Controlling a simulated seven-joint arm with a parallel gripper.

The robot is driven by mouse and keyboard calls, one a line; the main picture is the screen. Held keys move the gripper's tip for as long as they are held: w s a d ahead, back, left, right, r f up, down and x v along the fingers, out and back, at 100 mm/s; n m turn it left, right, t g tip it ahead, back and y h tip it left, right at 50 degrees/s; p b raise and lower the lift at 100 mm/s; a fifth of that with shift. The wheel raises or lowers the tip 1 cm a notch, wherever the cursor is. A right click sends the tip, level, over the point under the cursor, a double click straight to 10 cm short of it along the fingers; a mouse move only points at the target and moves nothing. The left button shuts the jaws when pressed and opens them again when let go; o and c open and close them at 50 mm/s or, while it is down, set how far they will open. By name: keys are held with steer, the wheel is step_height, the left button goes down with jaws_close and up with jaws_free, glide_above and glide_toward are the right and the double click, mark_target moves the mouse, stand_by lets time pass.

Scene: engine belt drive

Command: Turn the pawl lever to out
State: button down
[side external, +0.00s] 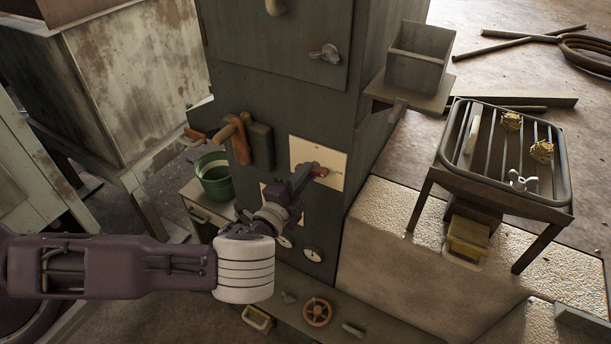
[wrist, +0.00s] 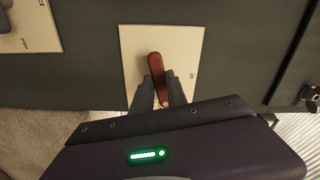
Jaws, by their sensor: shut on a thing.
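The pawl lever (wrist: 156,70) is a red-brown handle on a cream plate (wrist: 131,48) fixed to the dark cabinet front. In the wrist view it points nearly straight along the view, its near end between my fingers. The word "in" shows on the plate to the right of the lever. In the side view the lever (side external: 319,171) shows at the middle of the plate (side external: 300,150), at the tip of my gripper (side external: 306,174). My gripper (wrist: 160,96) is shut on the lever, one finger on each side. Any "out" marking is hidden or too small to read.
Another labelled plate (wrist: 38,32) is at the upper left of the wrist view. A wing knob (wrist: 312,96) is at its right edge. In the side view, a green bucket (side external: 215,178) stands left of the cabinet, and a slatted rack (side external: 500,150) stands at the right.

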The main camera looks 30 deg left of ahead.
steer(key=shift+m, duration=1.3)
steer(key=c, duration=1.3)
jaws_free()
steer(key=s, duration=0.7)
